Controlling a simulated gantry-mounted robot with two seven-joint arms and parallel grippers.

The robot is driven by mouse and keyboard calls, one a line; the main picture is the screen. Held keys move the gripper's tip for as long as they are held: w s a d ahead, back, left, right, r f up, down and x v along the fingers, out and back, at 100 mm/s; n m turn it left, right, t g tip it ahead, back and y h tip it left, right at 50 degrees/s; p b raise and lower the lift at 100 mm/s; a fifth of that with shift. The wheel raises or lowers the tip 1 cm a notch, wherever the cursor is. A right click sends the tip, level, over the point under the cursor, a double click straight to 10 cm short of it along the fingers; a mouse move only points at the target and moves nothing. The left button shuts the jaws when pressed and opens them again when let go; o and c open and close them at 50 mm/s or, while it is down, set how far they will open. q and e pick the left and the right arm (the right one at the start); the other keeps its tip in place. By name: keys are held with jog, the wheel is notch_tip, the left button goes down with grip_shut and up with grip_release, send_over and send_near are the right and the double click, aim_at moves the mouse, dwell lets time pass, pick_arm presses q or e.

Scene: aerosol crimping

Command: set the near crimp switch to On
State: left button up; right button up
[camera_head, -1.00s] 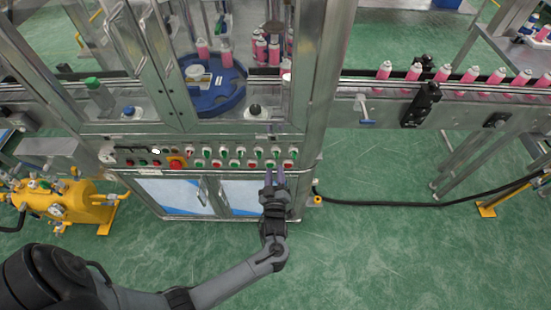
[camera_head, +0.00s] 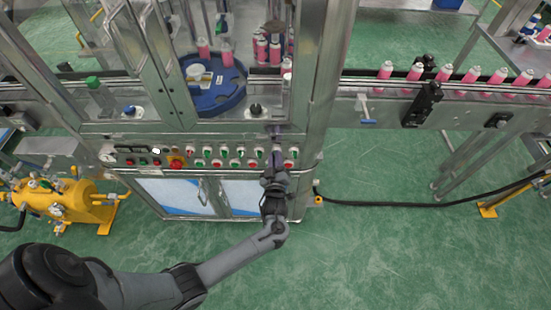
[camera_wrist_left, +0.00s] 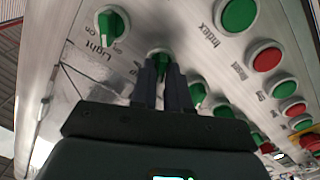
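My left gripper (camera_head: 277,152) is at the right end of the control panel (camera_head: 225,154) in the head view. In the left wrist view its two fingers (camera_wrist_left: 163,75) are slightly apart, pointing at a green switch knob (camera_wrist_left: 160,58). The knob shows between and just beyond the fingertips, and its label is mostly hidden. I cannot tell whether the fingers grip it. I cannot read which knob is the near crimp switch. A similar green knob labelled Light (camera_wrist_left: 112,23) is to the left, with "On" beside it. My right gripper is not in view.
Several other controls surround the fingers, including a green Index button (camera_wrist_left: 238,14) and a red button (camera_wrist_left: 267,57). A large red stop button (camera_head: 176,162) is on the panel's left part. A frame post (camera_head: 318,90) rises at the right. The green floor in front is clear.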

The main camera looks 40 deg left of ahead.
pick_arm(q)
grip_shut()
jog(key=shift+m, duration=0.3)
jog(key=shift+w+d+m+p, duration=0.15)
jog(key=shift+m+p, duration=0.95)
jog(key=shift+m, duration=1.7)
jog(key=shift+w+d+m+p, duration=0.1)
jog(key=shift+m+p, duration=0.95)
jog(key=shift+m, duration=1.75)
jog(key=shift+o, duration=2.2)
grip_release()
jog(key=shift+s, duration=0.1)
